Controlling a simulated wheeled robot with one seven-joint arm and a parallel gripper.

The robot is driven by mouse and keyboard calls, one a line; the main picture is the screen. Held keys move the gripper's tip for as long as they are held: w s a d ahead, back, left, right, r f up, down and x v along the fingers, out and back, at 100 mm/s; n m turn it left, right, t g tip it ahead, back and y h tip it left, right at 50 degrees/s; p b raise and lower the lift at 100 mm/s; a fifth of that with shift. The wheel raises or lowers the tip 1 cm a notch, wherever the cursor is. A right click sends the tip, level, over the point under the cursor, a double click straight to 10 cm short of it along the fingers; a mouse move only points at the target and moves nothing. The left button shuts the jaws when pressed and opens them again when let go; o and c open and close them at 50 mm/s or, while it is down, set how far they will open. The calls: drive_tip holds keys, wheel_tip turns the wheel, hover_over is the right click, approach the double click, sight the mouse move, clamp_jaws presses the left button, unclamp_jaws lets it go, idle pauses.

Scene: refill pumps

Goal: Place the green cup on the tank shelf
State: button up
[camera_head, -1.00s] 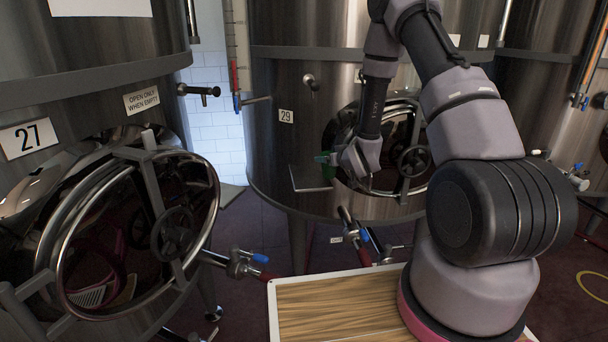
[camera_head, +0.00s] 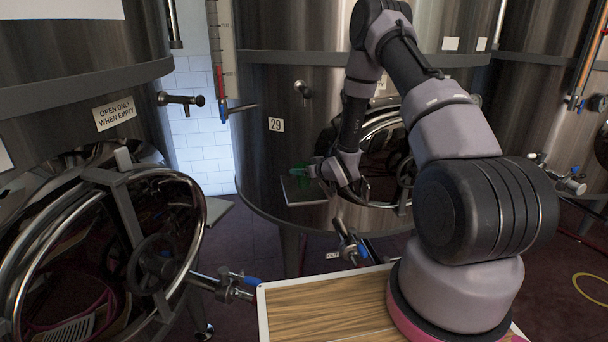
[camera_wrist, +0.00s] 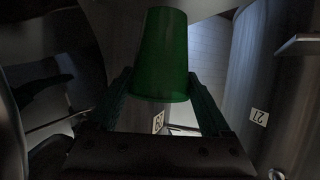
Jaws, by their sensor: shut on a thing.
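The green cup (camera_head: 299,169) is small and partly hidden in the head view, just above the tank shelf in the picture. It shows large in the wrist view (camera_wrist: 160,50), between my gripper's two fingers. My gripper (camera_head: 312,172) is shut on the cup. The tank shelf (camera_head: 303,192) is a small flat metal plate on the front of tank 29 (camera_head: 262,180), left of the round hatch. I cannot tell whether the cup touches the shelf or is above it.
Tank 27's open round hatch (camera_head: 160,262) with its handwheel fills the lower left. The hatch of tank 29 (camera_head: 388,150) is close to my gripper on the right. Valves and pipes (camera_head: 228,285) stick out below. A wood-topped surface (camera_head: 325,308) is under my arm.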

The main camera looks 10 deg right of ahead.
drive_tip(key=shift+f, duration=0.75)
drive_tip(key=shift+f, duration=0.1)
drive_tip(key=o, duration=1.1)
drive_tip(key=v, duration=1.2)
drive_tip(key=shift+d, duration=0.1)
